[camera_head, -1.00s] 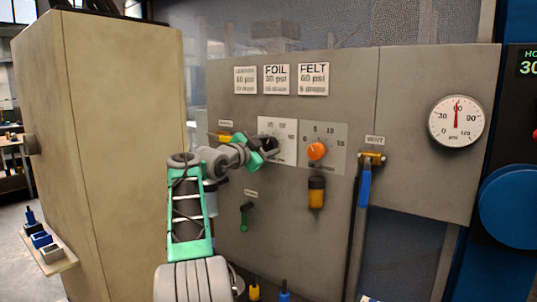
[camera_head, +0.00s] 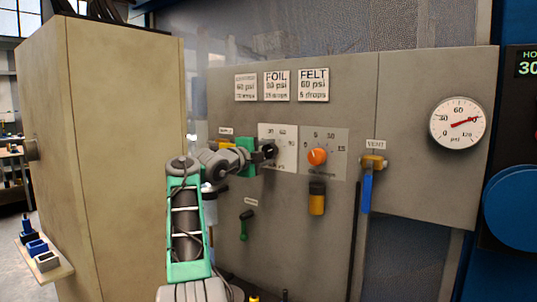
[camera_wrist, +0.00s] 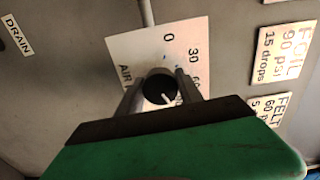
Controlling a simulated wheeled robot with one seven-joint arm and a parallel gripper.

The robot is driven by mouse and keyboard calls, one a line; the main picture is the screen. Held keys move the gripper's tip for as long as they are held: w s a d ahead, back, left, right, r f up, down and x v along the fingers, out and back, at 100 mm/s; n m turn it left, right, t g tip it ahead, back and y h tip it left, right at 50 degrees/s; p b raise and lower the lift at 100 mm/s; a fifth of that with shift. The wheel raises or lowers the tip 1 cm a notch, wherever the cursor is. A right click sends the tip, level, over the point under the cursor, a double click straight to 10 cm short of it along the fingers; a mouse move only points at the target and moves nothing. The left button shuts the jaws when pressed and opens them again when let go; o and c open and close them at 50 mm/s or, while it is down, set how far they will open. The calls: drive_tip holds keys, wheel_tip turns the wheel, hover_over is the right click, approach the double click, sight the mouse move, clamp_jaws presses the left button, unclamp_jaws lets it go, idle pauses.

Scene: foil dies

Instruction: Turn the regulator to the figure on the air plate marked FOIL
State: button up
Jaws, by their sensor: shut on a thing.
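The regulator is a black knob (camera_wrist: 158,86) with a white mark, on a white air plate (camera_wrist: 150,45) showing 0, 30 and 60. My gripper (camera_wrist: 160,90) is shut on the knob, one finger on each side. The mark points down and right in the wrist view, beyond the 60; the figures there are hidden by my gripper. The FOIL card (camera_wrist: 285,55) reads 90 psi, 15 drops; it also hangs on the panel in the head view (camera_head: 277,86). The round gauge (camera_head: 458,123) has its red needle pointing right, close to 90.
An orange drops knob (camera_head: 317,157) is just right of my gripper. A blue vent lever (camera_head: 366,188) hangs further right, and a green drain handle (camera_head: 244,225) sits below. A FELT card (camera_head: 313,85) is beside FOIL. A tan cabinet (camera_head: 120,150) stands at left.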

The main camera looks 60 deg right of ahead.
drive_tip(key=shift+m, duration=0.3)
drive_tip(key=o, duration=1.4)
drive_tip(key=shift+a, duration=0.1)
drive_tip(key=a+b, duration=0.1)
drive_tip(key=a, duration=0.1)
drive_tip(key=a+b, duration=0.1)
drive_tip(key=a, duration=0.2)
drive_tip(key=w+a+b, duration=0.1)
drive_tip(key=a, duration=0.1)
drive_tip(key=shift+a, duration=0.25)
